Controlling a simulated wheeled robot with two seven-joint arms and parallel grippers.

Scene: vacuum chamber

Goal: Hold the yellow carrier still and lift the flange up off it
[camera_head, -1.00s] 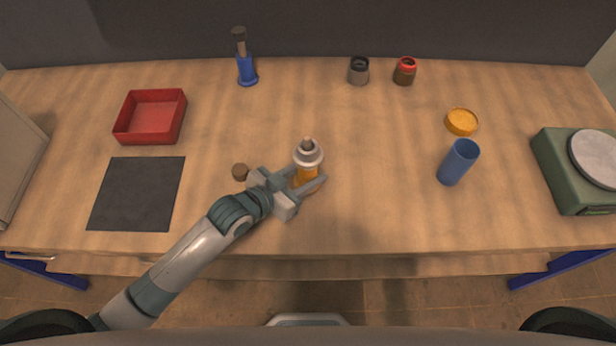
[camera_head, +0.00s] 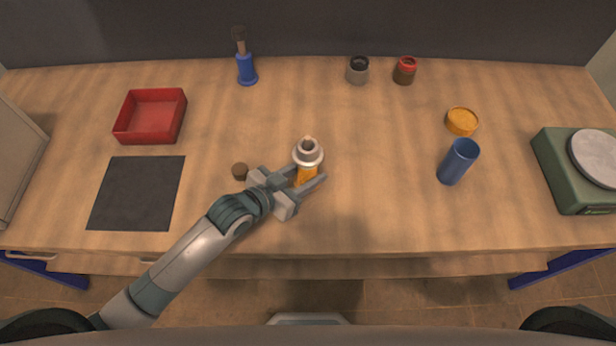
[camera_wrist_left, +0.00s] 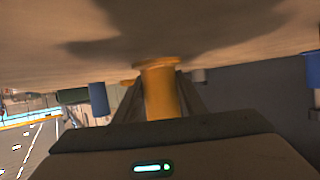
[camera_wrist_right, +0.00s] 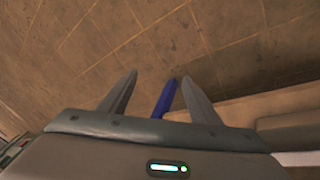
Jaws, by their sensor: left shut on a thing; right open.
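The yellow carrier (camera_head: 306,177) stands upright near the middle of the table. It also shows in the left wrist view (camera_wrist_left: 161,90), between the fingers. The grey flange (camera_head: 308,152) sits on top of the carrier, with a small knob at its centre. My left gripper (camera_head: 306,181) is shut on the carrier, below the flange. My right gripper (camera_wrist_right: 158,95) is open and empty in the right wrist view, with the floor and a blue bar beyond its fingers. It is not in the head view.
A red tray (camera_head: 150,138) and dark mat (camera_head: 137,193) are at left. A blue cup (camera_head: 459,162), yellow lid (camera_head: 462,121) and green scale (camera_head: 560,170) are at right.

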